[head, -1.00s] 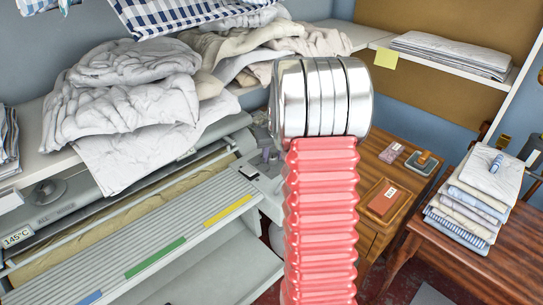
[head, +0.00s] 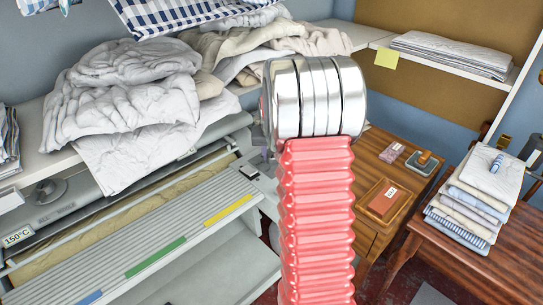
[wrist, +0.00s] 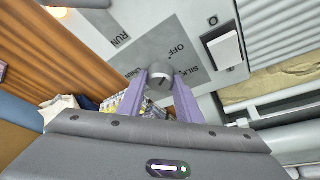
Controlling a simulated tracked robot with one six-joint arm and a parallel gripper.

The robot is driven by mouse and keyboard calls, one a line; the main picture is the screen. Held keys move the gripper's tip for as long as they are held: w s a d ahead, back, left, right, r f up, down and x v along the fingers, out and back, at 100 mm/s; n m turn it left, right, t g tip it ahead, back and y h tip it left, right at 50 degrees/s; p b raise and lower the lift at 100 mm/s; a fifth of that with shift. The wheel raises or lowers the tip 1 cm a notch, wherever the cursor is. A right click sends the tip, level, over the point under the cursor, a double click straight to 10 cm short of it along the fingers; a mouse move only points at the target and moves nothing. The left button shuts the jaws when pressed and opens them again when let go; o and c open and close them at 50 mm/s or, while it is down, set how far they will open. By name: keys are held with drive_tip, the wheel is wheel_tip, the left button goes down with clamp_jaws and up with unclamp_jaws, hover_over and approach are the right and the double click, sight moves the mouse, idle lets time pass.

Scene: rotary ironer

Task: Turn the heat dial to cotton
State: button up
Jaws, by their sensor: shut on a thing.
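The heat dial (wrist: 158,73) is a dark grey round knob on the ironer's grey control panel (wrist: 150,40) in the wrist view. OFF and SILK are printed beside it, with another partly covered word to its left that looks like LINEN. I cannot make out a cotton mark. My gripper (wrist: 161,80) has purple fingers, one on each side of the dial, and is shut on it. A pale mark shows on the dial, but its exact setting is unclear. In the head view my arm mostly hides this spot; only a bit of purple finger shows.
A white rocker switch (wrist: 222,48) is on the panel near the dial. The ironer's temperature display (head: 18,237) reads 150°C. Heaped white linen (head: 130,90) lies above the ironer. A wooden cabinet (head: 372,220) and a table with folded cloths (head: 475,200) stand at right.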

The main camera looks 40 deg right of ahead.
idle(0.3)
drive_tip(key=o, duration=1)
drive_tip(key=shift+o, duration=0.2)
drive_tip(key=shift+r, duration=0.1)
drive_tip(key=v, duration=1.3)
drive_tip(key=shift+a+r, duration=0.15)
drive_tip(key=shift+a, duration=0.15)
